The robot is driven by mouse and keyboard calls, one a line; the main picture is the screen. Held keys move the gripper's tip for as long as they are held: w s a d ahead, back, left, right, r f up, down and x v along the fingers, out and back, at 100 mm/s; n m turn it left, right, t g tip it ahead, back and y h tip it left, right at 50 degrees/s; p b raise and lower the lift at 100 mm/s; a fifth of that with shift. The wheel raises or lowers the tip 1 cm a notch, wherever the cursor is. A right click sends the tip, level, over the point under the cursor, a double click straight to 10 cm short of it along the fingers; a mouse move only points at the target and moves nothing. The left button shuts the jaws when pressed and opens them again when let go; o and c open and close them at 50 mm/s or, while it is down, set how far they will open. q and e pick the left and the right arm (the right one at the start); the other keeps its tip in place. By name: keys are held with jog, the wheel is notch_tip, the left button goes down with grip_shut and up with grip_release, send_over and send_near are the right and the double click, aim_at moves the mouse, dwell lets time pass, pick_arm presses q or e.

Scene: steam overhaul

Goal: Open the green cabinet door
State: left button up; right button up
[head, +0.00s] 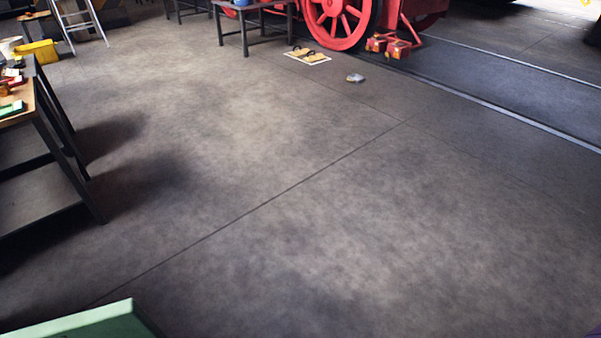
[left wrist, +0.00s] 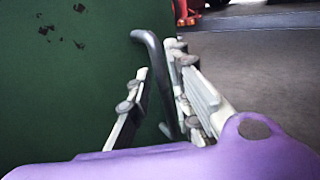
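The green cabinet shows as a pale green top corner (head: 85,322) at the bottom left of the head view. In the left wrist view its dark green door (left wrist: 70,75) fills the left side, with a few dark worn spots. A grey bent bar handle (left wrist: 157,62) stands out from the door near its right edge. My left gripper (left wrist: 156,68) has its two pale fingers apart, one on each side of the handle. The handle lies nearer the right finger; contact is unclear. My right gripper is not in view.
A dark-legged workbench (head: 40,190) stands at the left. A red locomotive wheel (head: 341,18), a red jack-like item (head: 393,46) and a low table (head: 250,22) are at the back. A mat with tools (head: 307,56) lies on the floor. The middle floor is clear.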

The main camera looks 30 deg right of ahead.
pick_arm(q)
jog(key=v, duration=1)
jog(key=shift+a, duration=0.2)
jog(key=shift+s, duration=0.15)
